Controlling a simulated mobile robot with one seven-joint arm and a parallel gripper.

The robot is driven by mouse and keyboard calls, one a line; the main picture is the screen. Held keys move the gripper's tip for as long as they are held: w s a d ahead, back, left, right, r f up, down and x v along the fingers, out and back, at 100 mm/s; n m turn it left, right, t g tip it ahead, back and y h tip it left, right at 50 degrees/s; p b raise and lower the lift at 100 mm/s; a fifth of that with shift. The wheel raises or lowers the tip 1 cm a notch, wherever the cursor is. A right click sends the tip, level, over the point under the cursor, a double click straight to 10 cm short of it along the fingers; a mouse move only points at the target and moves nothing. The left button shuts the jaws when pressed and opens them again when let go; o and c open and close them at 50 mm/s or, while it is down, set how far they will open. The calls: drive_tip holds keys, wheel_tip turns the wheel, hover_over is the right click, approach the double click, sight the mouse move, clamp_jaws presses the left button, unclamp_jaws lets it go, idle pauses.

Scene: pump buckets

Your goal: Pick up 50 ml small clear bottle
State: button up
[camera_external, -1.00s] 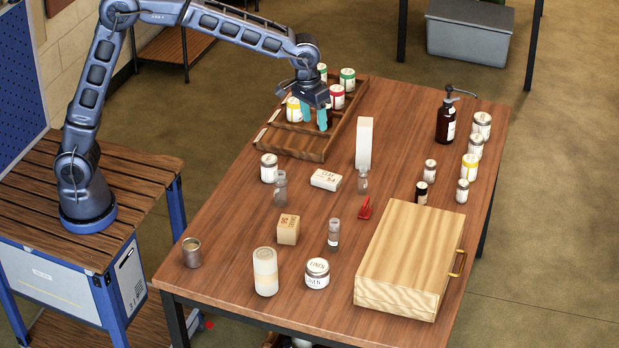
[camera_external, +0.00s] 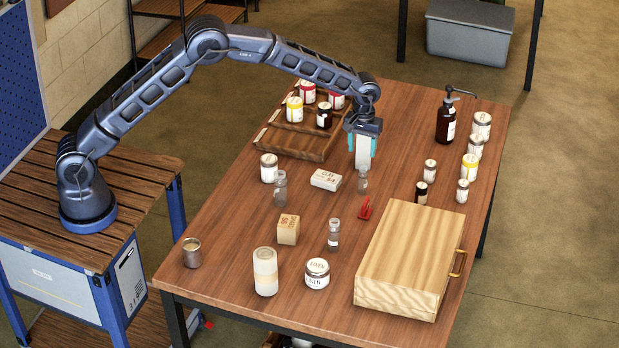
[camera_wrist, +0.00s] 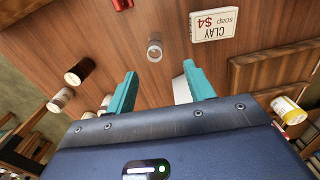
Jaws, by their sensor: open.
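A small clear bottle (camera_external: 363,181) stands upright on the table, right of the soap box. In the wrist view it appears from above as a pale round shape (camera_wrist: 154,50). My gripper (camera_external: 362,148) is open and empty, above and slightly behind the bottle, with its teal fingers spread. In the wrist view the gripper (camera_wrist: 160,72) has the bottle ahead of its fingertips, between their lines. A larger clear bottle (camera_external: 280,190) and a clear bottle with a pale band (camera_external: 333,238) stand elsewhere. No volume marking is readable.
A tall white box (camera_external: 363,158) is close at the fingers; the wrist view shows it (camera_wrist: 178,90) beside the right finger. A clay soap box (camera_external: 326,180) and a red clip (camera_external: 365,208) lie near the bottle. A wooden case (camera_external: 410,255) stands front right.

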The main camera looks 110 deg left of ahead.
sight(364, 167)
wheel_tip(364, 167, down, 6)
drive_tip(key=shift+r, duration=0.2)
drive_tip(key=shift+w+d+f, duration=0.1)
drive_tip(key=shift+w+f, duration=0.1)
drive_tip(key=shift+f, duration=1.1)
drive_tip(key=shift+w+f, duration=0.2)
drive_tip(key=shift+f, duration=1.1)
drive_tip(key=c, duration=1.1)
drive_tip(key=shift+c, duration=0.2)
